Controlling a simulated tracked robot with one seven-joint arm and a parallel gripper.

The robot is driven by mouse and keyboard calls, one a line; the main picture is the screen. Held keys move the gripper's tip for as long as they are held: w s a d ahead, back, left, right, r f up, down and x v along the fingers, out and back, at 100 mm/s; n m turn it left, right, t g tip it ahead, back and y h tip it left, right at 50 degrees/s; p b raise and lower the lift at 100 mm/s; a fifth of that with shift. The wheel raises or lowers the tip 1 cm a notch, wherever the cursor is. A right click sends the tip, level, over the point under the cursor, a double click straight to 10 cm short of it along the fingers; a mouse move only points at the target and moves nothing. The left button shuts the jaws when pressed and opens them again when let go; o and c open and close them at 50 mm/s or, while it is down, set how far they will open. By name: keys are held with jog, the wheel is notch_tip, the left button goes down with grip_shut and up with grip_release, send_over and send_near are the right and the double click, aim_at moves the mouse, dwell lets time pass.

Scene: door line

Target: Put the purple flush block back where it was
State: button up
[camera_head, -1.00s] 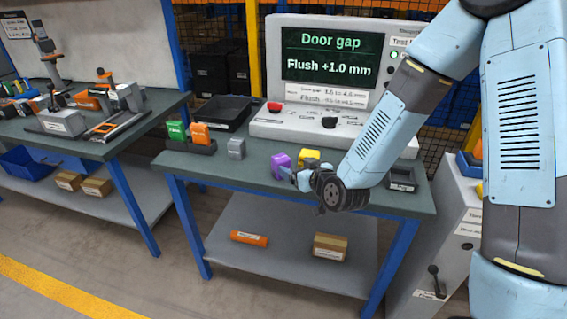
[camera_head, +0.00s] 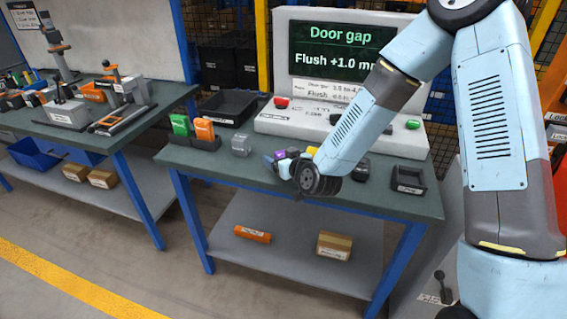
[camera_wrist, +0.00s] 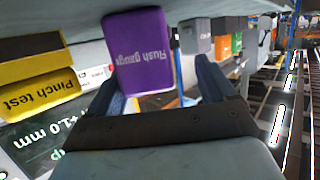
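The purple flush block (camera_head: 280,154), labelled "Flush gauge", is on the workbench, largely hidden behind my gripper in the head view. In the wrist view the purple block (camera_wrist: 140,55) appears upside down between my two fingers. My gripper (camera_head: 273,162) is open at the block; its fingers also show in the wrist view (camera_wrist: 158,80). A clear gap shows between the block and the right finger; the left finger is close to it, and I cannot tell whether they touch.
A grey block (camera_head: 240,145) stands left of my gripper. Green (camera_head: 181,125) and orange (camera_head: 204,130) blocks stand in a dark holder. A black tray (camera_head: 226,108) lies behind them. The door gap display (camera_head: 335,50) reads "Flush +1.0 mm". A small dark bin (camera_head: 407,180) is at the right.

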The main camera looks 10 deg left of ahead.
jog(key=shift+w+d, duration=0.25)
jog(key=shift+d, duration=0.15)
jog(key=shift+c, duration=0.2)
jog(key=shift+w+d, duration=0.1)
jog(key=shift+d, duration=0.05)
jog(key=c, duration=1.3)
